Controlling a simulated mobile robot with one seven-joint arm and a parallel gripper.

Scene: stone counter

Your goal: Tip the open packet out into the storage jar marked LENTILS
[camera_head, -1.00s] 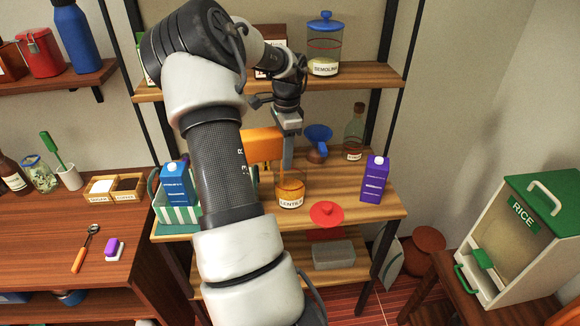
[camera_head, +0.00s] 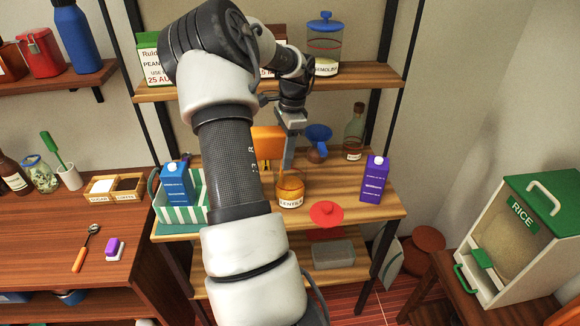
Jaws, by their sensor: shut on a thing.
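The storage jar (camera_head: 290,190) marked LENTILS stands open on the middle shelf, with orange contents in it. An orange packet (camera_head: 267,142) is at my gripper (camera_head: 287,152), behind and just left of the jar. My gripper is shut on the packet, with a grey finger along its right side. The packet's mouth is hidden, partly by my arm, so I cannot tell whether anything is flowing from it. A red lid (camera_head: 327,212) lies at the shelf's front edge, right of the jar.
A striped crate (camera_head: 180,215) with a blue carton (camera_head: 176,184) is at left. The SEMOLINA jar (camera_head: 324,45) stands on the shelf above.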

